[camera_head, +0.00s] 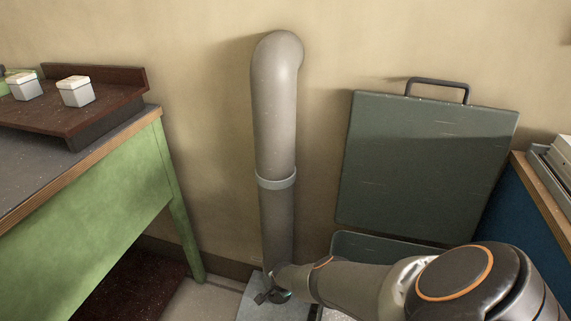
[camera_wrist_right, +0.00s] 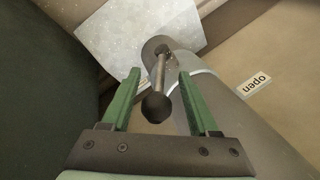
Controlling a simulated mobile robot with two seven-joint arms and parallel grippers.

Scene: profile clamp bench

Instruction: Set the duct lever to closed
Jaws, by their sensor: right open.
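The grey duct (camera_head: 275,130) rises up the wall and bends at its top; it also fills the right of the right wrist view (camera_wrist_right: 235,125). Its lever (camera_wrist_right: 160,70) is a metal rod on a round hub, ending in a dark ball knob (camera_wrist_right: 157,107). Another pale label (camera_wrist_right: 143,84) is mostly hidden behind my left-hand finger. My right gripper (camera_wrist_right: 158,74) is open, its green fingers on either side of the lever, with visible gaps. My left gripper is out of view.
A green bench (camera_head: 90,200) with a brown tray (camera_head: 110,105) and white boxes stands left. A dark green panel (camera_head: 425,165) with a handle is right of the duct. A pale plate (camera_head: 255,303) lies at the duct's foot. A blue bench stands far right.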

